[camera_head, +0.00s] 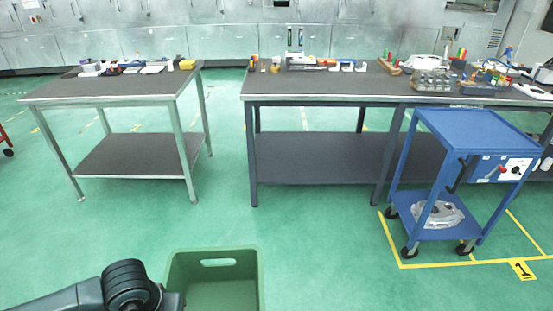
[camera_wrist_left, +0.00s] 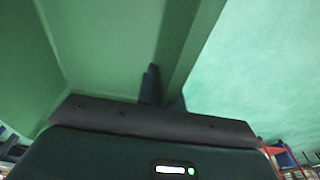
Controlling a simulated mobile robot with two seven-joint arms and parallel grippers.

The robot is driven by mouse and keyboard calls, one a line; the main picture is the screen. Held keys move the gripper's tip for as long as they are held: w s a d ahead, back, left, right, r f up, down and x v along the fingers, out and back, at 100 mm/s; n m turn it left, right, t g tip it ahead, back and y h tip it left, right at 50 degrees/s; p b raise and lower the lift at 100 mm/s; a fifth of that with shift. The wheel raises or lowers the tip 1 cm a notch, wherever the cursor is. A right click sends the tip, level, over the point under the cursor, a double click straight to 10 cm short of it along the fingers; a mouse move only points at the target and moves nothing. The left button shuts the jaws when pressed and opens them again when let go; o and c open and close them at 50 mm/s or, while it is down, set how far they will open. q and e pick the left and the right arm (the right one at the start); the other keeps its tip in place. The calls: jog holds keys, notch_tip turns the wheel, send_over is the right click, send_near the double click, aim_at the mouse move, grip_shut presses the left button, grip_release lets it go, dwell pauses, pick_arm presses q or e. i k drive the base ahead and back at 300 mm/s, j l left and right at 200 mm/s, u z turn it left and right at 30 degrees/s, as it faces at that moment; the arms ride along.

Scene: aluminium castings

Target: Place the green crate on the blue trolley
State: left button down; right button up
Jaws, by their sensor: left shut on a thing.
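The green crate (camera_head: 245,272) is at the bottom of the head view, open at the top, with a hand hole in its far wall. Its near part is cut off by the picture edge. My left gripper is shut on the crate's left wall; in the left wrist view its fingers (camera_wrist_left: 163,90) straddle the crate wall (camera_wrist_left: 190,50). The crate's inside looks empty where it shows. The blue trolley (camera_head: 475,132) stands at the right, apart from the crate, with a clear top. My right gripper is out of view.
A grey casting (camera_head: 438,214) lies on the trolley's lower shelf. Yellow floor lines (camera_head: 425,264) and a number 1 plate surround the trolley. A long workbench (camera_head: 330,88) with parts stands behind it, and a smaller table (camera_head: 130,90) stands left. The green floor between is clear.

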aim_at(467, 130)
jog(key=i+l+z, duration=0.15)
jog(key=l+z, duration=0.2)
jog(key=i+l+z, duration=0.2)
jog(key=l+z, duration=0.2)
jog(key=i+l+z, duration=0.45)
jog(key=i+l, duration=0.2)
jog(key=i+l+z, duration=0.1)
jog(key=i+l, duration=0.75)
